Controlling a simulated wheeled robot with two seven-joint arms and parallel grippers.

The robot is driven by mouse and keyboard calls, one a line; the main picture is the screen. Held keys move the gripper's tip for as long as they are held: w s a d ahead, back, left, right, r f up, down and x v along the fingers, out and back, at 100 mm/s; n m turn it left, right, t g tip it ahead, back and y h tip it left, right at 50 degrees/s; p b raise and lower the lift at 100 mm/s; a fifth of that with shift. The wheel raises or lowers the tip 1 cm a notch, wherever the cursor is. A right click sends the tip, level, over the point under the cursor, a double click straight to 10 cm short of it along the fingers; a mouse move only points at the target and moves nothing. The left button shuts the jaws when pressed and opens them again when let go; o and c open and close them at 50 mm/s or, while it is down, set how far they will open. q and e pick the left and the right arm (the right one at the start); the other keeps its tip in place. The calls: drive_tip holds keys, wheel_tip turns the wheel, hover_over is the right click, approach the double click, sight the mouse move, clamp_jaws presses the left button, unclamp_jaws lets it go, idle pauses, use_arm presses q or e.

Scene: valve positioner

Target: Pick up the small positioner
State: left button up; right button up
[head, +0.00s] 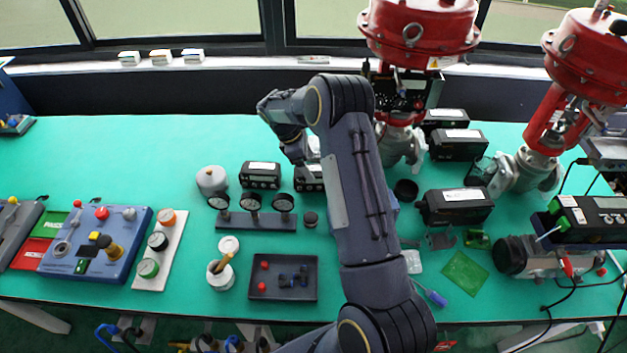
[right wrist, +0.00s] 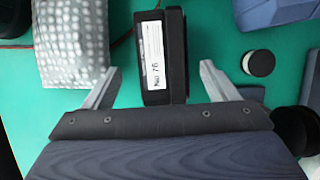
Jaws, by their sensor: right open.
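A black box-shaped positioner with a white label (right wrist: 153,55) lies between and just ahead of the two fingers of my right gripper (right wrist: 161,70) in the right wrist view. The fingers are spread, with green table showing on both sides of the box; neither visibly touches it. In the head view, my right gripper (head: 297,152) hangs over the table near two small black positioners, one on the left (head: 260,176) and one on the right (head: 308,178). My arm partly covers the right one. I cannot tell for sure which one the wrist view shows. My left gripper is not in view.
A gauge rack (head: 252,222) stands in front of the small positioners. Larger positioners (head: 455,205) and red valves (head: 420,30) stand right.

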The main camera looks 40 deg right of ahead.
sight(312, 169)
drive_tip(key=b+x, duration=0.1)
drive_tip(key=x, duration=0.2)
drive_tip(key=shift+s, duration=0.1)
drive_tip(key=shift+f, duration=0.2)
idle(0.4)
drive_tip(key=c, duration=1.4)
